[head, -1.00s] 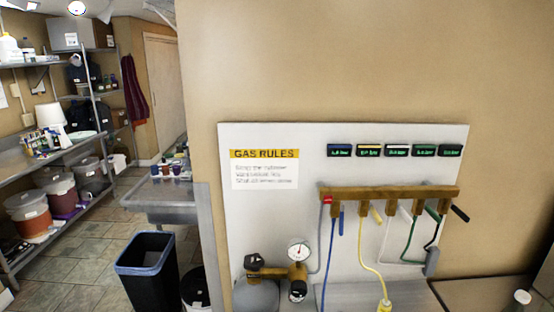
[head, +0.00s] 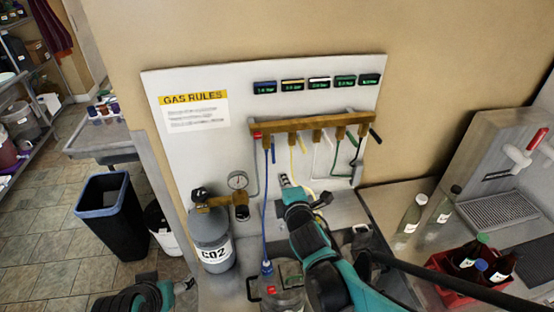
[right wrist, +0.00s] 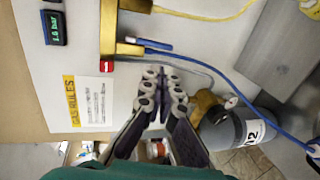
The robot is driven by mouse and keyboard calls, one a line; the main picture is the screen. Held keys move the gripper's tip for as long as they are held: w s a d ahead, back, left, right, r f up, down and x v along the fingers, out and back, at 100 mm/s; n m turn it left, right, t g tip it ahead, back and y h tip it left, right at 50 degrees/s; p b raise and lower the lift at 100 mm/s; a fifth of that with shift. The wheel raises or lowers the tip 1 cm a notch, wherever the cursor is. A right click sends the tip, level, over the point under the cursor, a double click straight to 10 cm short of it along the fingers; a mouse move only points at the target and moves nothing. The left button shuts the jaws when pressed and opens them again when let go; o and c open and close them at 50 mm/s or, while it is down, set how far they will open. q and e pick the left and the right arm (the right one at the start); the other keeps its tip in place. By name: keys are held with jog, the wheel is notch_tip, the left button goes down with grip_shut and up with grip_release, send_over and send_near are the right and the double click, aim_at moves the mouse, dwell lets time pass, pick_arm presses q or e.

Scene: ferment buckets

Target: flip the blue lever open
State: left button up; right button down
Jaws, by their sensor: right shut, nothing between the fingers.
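The blue lever (head: 273,154) hangs down from the first valve at the left end of the brass manifold (head: 315,124), beside the blue hose (head: 265,195). In the right wrist view the blue lever (right wrist: 154,44) lies along the manifold end, just beyond my fingertips. My right gripper (head: 285,180) is shut and empty, below the lever in the head view and apart from it. Its fingers also show in the right wrist view (right wrist: 162,80). My left gripper (head: 184,286) is low at the left, far from the manifold; its jaws are too small to read.
A gauge (head: 238,181) and a CO2 cylinder (head: 211,240) stand left of the blue hose. A yellow hose (head: 291,158) and other hoses hang right of the lever. Bottles (head: 411,214) and a red crate (head: 462,279) stand at the right.

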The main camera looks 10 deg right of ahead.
aim_at(274, 160)
jog(key=b+x, duration=0.1)
jog(key=x, duration=1.1)
jog(key=shift+w+b, duration=0.1)
jog(key=shift+b, duration=0.3)
jog(key=shift+w+f+b, duration=0.6)
jog(key=shift+f+b, duration=0.2)
jog(key=shift+b, duration=0.2)
jog(key=shift+w, duration=0.2)
jog(key=shift+s, duration=0.15)
